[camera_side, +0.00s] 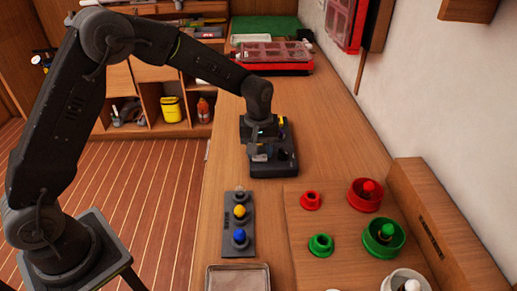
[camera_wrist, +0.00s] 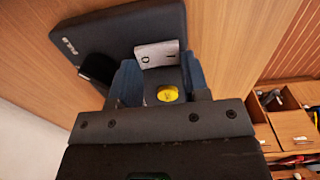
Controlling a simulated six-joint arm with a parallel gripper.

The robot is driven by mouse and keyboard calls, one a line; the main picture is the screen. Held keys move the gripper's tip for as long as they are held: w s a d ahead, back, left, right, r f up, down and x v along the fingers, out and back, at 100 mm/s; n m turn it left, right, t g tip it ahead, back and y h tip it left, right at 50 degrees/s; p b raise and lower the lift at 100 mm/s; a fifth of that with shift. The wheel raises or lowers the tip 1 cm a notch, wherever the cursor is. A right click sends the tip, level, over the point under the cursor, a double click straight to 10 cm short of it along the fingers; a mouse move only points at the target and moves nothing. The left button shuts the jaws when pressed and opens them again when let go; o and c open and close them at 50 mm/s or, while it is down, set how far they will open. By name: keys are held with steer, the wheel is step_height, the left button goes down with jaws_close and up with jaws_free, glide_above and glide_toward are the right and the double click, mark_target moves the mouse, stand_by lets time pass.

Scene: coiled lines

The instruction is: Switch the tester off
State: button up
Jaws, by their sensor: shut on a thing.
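The tester (camera_side: 287,158) is a dark, low box on the bench in the middle of the side view. It also shows in the wrist view (camera_wrist: 130,28). My gripper (camera_side: 262,148) is down over it, its blue-grey fingers on either side of a dark grey switch part (camera_wrist: 162,76) and shut on it. A white label (camera_wrist: 157,53) with an O and a bar mark lies just beyond the fingers. A round yellow piece (camera_wrist: 167,93) shows between the fingers, nearer the wrist. The fingers partly hide the switch, so its exact position cannot be told.
A grey plate (camera_side: 238,200) with yellow and blue knobs stands in front of the tester. Red and green rings (camera_side: 321,245) and cups (camera_side: 383,237) lie on a board at the right. A tray (camera_side: 237,279) is at the front. Red-edged cases (camera_side: 270,60) lie behind.

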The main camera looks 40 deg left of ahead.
mark_target(260, 155)
stand_by(0.3)
steer(key=o, duration=0.9)
steer(key=shift+w+d+r, duration=0.1)
steer(key=shift+r, duration=6.85)
steer(key=s+a+r+m+t, duration=0.1)
steer(key=s+r+m, duration=0.1)
steer(key=s+r, duration=0.35)
steer(key=s+a+r+m+t, duration=0.2)
steer(key=s, duration=0.7)
steer(key=s+f+m, duration=0.1)
steer(key=s, duration=0.3)
steer(key=s+f+m+t, duration=0.1)
steer(key=s+m, duration=0.1)
steer(key=s, duration=0.3)
steer(key=s+f+m+t, duration=0.1)
steer(key=s+m, duration=0.1)
steer(key=s, duration=0.2)
steer(key=shift+s+a+f, duration=0.15)
steer(key=shift+a+f, duration=0.1)
steer(key=shift+a, duration=0.1)
